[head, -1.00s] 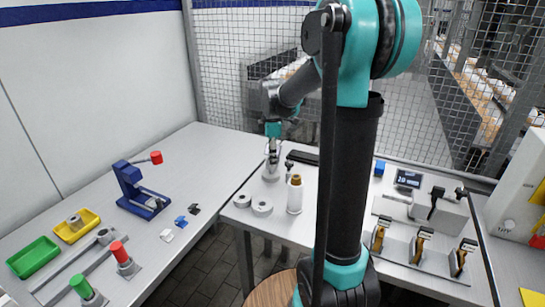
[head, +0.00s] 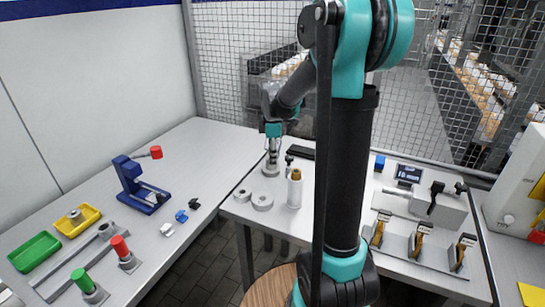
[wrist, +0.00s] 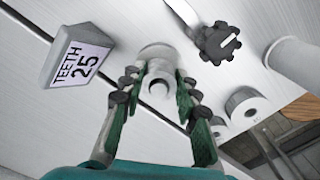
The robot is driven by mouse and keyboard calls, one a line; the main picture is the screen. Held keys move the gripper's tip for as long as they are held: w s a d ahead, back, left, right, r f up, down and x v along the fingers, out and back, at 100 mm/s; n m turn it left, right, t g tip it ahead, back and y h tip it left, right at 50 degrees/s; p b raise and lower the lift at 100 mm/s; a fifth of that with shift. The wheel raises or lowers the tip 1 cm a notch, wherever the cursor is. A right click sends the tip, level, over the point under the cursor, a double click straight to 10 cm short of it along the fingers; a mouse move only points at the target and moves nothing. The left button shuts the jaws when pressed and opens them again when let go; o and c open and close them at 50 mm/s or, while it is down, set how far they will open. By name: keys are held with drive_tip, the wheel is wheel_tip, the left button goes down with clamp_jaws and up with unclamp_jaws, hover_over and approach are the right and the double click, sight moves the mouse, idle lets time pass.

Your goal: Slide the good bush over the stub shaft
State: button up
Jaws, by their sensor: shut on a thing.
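My gripper (head: 271,155) points down at the far left corner of the right-hand table, over a pale grey round piece standing there. In the wrist view my gripper (wrist: 157,100) has its green-padded fingers closed on both sides of a pale grey bush (wrist: 158,88). Directly beyond the bush is a wider pale round base (wrist: 155,52), which I take to be the stub shaft's stand; it also shows in the head view (head: 270,173). The shaft is hidden behind the bush, so I cannot tell whether the bush is around it or only in line above it.
Two grey rings (head: 242,195) (head: 262,201) and a white bottle (head: 294,191) stand close by. A dark knob (wrist: 217,42) and a sign reading "TEETH 25" (wrist: 79,64) flank the stand. A yellow bin (head: 90,217) holds another grey round part. A gap separates the tables.

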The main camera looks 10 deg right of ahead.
drive_tip(key=shift+f, duration=0.1)
drive_tip(key=o, duration=1.3)
drive_tip(key=shift+c, duration=0.2)
wheel_tip(320, 180, up, 12)
